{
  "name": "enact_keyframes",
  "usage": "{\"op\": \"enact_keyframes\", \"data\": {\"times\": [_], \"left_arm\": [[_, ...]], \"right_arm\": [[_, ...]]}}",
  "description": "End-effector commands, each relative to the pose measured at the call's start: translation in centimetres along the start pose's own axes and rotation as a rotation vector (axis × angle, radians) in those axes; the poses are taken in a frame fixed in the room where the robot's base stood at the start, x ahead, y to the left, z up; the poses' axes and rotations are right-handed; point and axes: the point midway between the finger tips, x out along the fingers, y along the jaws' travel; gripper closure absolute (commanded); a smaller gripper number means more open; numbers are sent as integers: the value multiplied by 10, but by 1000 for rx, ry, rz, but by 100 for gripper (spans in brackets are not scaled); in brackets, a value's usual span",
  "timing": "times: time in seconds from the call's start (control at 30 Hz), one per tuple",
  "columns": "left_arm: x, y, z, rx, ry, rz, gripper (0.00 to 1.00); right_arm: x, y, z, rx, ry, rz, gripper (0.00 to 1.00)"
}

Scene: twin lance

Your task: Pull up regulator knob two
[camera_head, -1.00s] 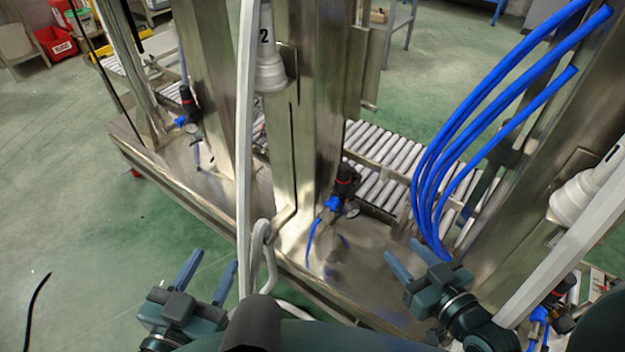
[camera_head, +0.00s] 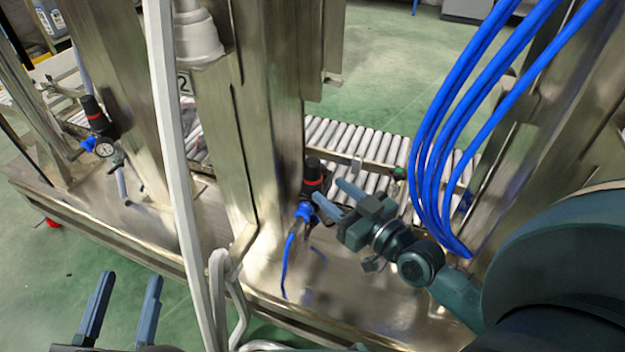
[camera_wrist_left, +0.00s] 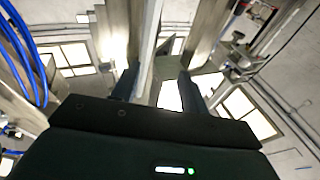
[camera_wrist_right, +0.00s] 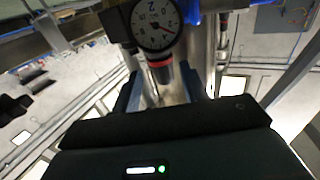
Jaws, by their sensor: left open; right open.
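A black regulator knob with a red ring (camera_head: 313,172) stands on the steel platform, right of the middle column, with a blue fitting and hose below. The right wrist view shows the gauge (camera_wrist_right: 155,25), the red ring (camera_wrist_right: 160,58) and the dark knob between the open fingers; contact cannot be told. My left gripper (camera_head: 131,276) is open and empty at the lower left, in front of the platform.
A second regulator (camera_head: 95,115) with a gauge stands at the left. Thick blue hoses (camera_head: 430,140) hang right of my right gripper. A pale vertical pole (camera_head: 172,150) stands between my grippers. A roller conveyor (camera_head: 350,135) runs behind.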

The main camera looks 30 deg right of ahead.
Motion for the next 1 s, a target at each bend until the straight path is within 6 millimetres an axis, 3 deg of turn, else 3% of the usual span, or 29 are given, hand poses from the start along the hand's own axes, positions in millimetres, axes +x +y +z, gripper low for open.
{"op": "enact_keyframes", "data": {"times": [0.2,0.4,0.77,1.0], "left_arm": [[0,2,3,-21,8,6,56],[1,1,3,-25,17,7,56],[2,1,-4,-25,33,10,56],[2,2,-4,-22,32,14,56]], "right_arm": [[40,0,0,3,4,0,57],[60,0,0,1,1,0,57],[64,0,0,1,-1,-1,57],[64,0,0,1,-1,-1,76]]}}
